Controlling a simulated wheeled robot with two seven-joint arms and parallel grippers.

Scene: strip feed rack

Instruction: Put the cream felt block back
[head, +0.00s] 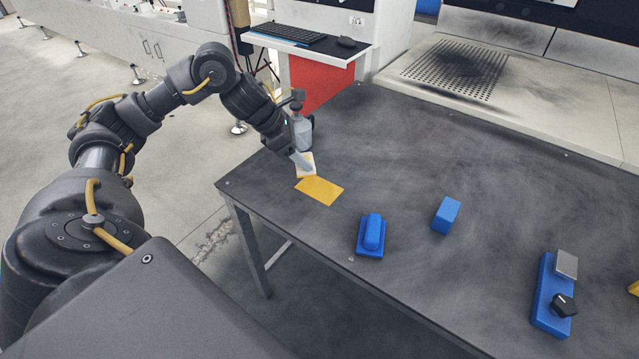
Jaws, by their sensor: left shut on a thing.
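The cream felt block (309,159) is at the far left of the dark table, just behind the yellow-orange mat (320,191). My left gripper (301,162) is shut on the block, and its grey fingers hide part of it. The block appears beside the mat's back edge; I cannot tell whether it touches the table or hangs slightly above it. My right gripper is not in view.
A blue block on a blue base (370,236), a loose blue block (446,214) and a blue fixture with a black knob (550,297) are to the right. The table (480,165) is clear behind them.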

